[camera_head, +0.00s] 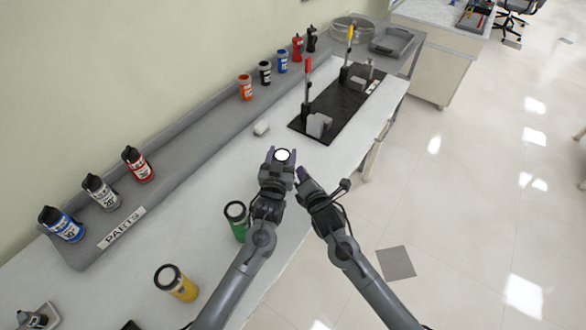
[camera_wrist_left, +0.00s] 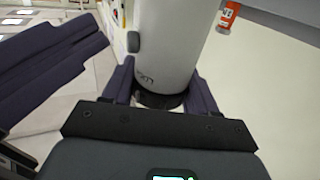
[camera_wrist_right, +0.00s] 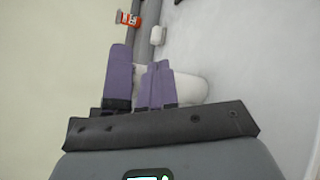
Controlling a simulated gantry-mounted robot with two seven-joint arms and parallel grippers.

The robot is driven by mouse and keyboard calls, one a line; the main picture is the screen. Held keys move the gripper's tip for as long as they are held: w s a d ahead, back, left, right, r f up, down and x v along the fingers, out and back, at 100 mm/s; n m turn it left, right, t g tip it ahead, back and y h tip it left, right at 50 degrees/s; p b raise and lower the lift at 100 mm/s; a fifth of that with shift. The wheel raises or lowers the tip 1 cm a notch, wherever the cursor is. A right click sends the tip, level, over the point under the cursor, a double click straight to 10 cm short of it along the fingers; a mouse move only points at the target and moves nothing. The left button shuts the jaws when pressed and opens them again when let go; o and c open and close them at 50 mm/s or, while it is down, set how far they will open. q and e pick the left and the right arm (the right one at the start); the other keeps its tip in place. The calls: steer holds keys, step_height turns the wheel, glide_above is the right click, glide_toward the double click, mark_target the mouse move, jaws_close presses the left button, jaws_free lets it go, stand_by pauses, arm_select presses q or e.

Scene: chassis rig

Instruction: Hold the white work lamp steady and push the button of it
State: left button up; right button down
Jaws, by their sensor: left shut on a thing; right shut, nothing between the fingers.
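The white work lamp, a white cylinder with a dark base (camera_wrist_left: 165,45), stands between the purple fingers of my left gripper (camera_wrist_left: 160,90). In the head view, its bright round top (camera_head: 283,155) shows between those fingers. A small grey button (camera_wrist_left: 133,42) sticks out on the lamp's left side in the left wrist view. My right gripper (camera_head: 302,174) is shut and empty, just right of the lamp. Its purple fingers (camera_wrist_right: 155,85) cover part of the lamp (camera_wrist_right: 193,88) in the right wrist view. I cannot tell whether they touch it; the button is hidden there.
A green can (camera_head: 239,226) and a yellow can (camera_head: 178,285) stand on the white table to the left. A small white object (camera_head: 261,128) lies beyond the lamp. A black mat (camera_head: 335,118) with upright tools is farther back. Bottles line the grey shelf (camera_head: 190,150).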

steer(key=shift+w+a+r, duration=0.1)
steer(key=shift+w+a, duration=0.05)
steer(key=shift+a, duration=0.35)
steer(key=shift+w+a+r, duration=0.1)
steer(key=shift+a, duration=0.4)
stand_by(0.6)
steer(key=shift+s, duration=0.15)
steer(key=shift+s+d, duration=0.5)
steer(key=shift+d, duration=0.1)
steer(key=shift+s+d+f, duration=0.1)
steer(key=shift+s+d, duration=0.3)
steer(key=shift+d, duration=0.45)
steer(key=shift+s+d, duration=0.45)
steer(key=shift+d, duration=0.45)
steer(key=shift+s+d+f, duration=0.1)
steer(key=shift+s+d, duration=0.3)
steer(key=shift+d, duration=0.45)
stand_by(0.6)
steer(key=shift+w+a, duration=0.75)
steer(key=shift+a, duration=0.3)
steer(key=shift+w+a, duration=0.75)
steer(key=shift+a, duration=0.25)
